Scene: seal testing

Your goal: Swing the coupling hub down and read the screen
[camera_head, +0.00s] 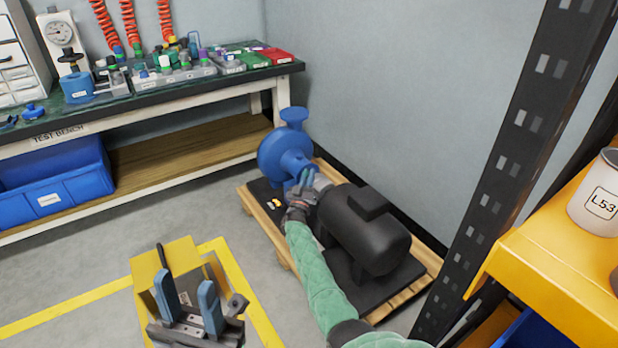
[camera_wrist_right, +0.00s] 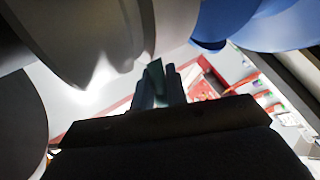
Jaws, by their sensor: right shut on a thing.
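A blue pump (camera_head: 284,152) and a black motor (camera_head: 370,230) lie on a wooden pallet. Between them is a light grey coupling hub (camera_head: 322,184), partly hidden by my right gripper. My right gripper (camera_head: 303,182) is shut on the hub; the contact itself is hard to see. In the right wrist view its fingers (camera_wrist_right: 158,85) point up between a grey rounded body (camera_wrist_right: 100,40) and the blue pump (camera_wrist_right: 260,22). My left gripper (camera_head: 188,302) is open and empty over the floor at the bottom. I cannot make out a readable screen.
A yellow box-like stand (camera_head: 165,262) is behind my left gripper, inside yellow floor lines. The test bench (camera_head: 150,93) with fittings and a gauge (camera_head: 60,33) is at the back left. A black upright post (camera_head: 505,170) and a yellow shelf (camera_head: 560,260) bound the right side.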

